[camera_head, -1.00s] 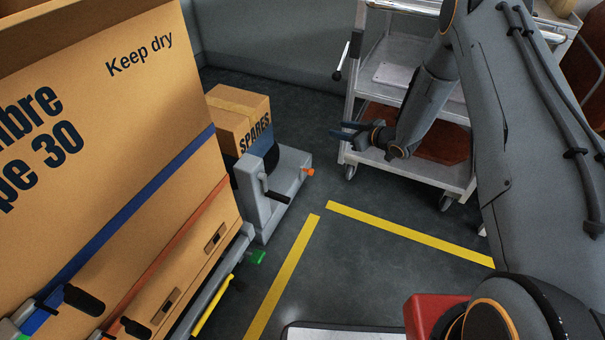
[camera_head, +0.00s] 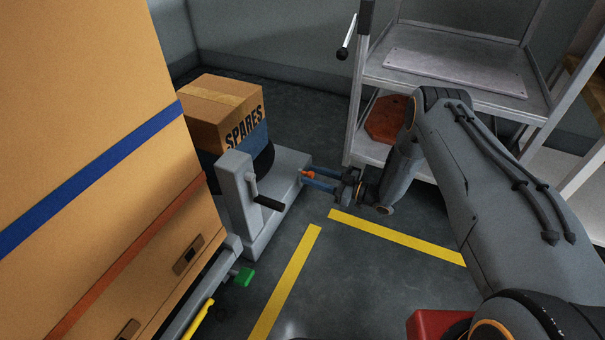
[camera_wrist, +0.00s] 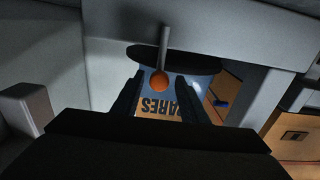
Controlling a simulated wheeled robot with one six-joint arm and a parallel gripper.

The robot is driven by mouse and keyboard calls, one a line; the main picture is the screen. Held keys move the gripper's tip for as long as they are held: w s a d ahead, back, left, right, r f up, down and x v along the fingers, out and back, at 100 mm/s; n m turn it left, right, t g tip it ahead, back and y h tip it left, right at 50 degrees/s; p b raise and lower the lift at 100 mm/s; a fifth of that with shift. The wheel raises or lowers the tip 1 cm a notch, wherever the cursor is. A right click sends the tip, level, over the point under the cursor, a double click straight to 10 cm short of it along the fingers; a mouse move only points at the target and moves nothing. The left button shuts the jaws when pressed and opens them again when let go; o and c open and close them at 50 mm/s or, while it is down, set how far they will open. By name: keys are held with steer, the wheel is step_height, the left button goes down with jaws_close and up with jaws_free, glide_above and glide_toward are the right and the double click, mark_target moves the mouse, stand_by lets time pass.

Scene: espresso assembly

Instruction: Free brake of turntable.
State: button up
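The turntable has a grey base (camera_head: 285,188) with a dark round disc (camera_head: 264,160) carrying the SPARES box (camera_head: 225,112). An orange knob (camera_head: 309,174) sticks out at the right end of the base; in the wrist view the orange ball (camera_wrist: 160,82) sits on a thin metal rod (camera_wrist: 165,48). My gripper (camera_head: 307,178) points left at the base's right end, its blue fingers on either side of the knob. In the wrist view my gripper (camera_wrist: 165,80) is open, with the ball between the fingers and visible gaps on both sides.
A black crank handle (camera_head: 267,202) stands on the near left of the base. A large strapped carton (camera_head: 110,150) fills the left. A grey shelf cart (camera_head: 455,75) stands behind my arm. Yellow floor lines (camera_head: 395,237) mark the clear floor in front.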

mark_target(307, 173)
steer(key=shift+b+x, duration=0.75)
steer(key=shift+x, duration=1.65)
steer(key=shift+w, duration=0.1)
jaws_close()
